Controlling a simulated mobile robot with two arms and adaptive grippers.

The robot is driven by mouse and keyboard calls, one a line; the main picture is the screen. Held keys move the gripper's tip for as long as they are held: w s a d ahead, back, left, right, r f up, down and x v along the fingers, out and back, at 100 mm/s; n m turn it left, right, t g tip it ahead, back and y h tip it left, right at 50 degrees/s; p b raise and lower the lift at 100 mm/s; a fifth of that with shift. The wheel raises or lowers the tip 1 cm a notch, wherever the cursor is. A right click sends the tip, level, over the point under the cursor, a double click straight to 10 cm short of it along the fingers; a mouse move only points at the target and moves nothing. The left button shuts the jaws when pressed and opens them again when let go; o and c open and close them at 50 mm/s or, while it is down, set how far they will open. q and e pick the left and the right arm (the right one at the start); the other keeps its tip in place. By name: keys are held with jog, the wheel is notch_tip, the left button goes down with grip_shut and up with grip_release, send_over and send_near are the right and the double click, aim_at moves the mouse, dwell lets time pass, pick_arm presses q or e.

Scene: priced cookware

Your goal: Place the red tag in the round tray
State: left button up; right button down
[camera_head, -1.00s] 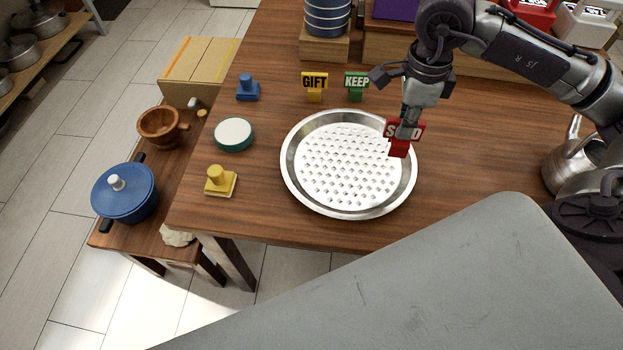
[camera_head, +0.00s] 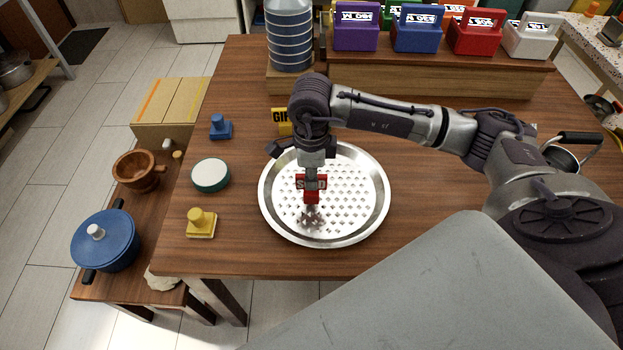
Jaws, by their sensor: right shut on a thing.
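The round tray (camera_head: 373,205) is a shiny metal pan with a perforated floor, lying on the wooden table. My right gripper (camera_head: 313,175) is over the tray, left of its middle, and is shut on the red tag (camera_head: 311,190), which carries pale lettering partly covered by the finger. The tag is upright. A dark reddish reflection or shadow shows on the tray floor just below it; I cannot tell whether the tag touches the floor. My left gripper is not in view.
A yellow GIFT tag (camera_head: 281,120) stands behind the tray, partly hidden by my arm. Left of the tray are a blue stamp (camera_head: 220,127), a green-rimmed round pad (camera_head: 211,175) and a yellow stamp (camera_head: 201,222). Coloured boxes stand along the back.

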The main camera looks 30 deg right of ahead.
notch_tip(320, 180, down, 2)
jog(key=shift+f, duration=0.25)
jog(key=c, duration=1.2)
grip_release()
jog(key=shift+r, duration=0.15)
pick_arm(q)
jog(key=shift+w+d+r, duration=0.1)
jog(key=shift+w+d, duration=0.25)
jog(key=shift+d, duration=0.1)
pick_arm(e)
jog(key=shift+r, duration=0.15)
notch_tip(320, 180, up, 12)
jog(key=shift+b, duration=0.7)
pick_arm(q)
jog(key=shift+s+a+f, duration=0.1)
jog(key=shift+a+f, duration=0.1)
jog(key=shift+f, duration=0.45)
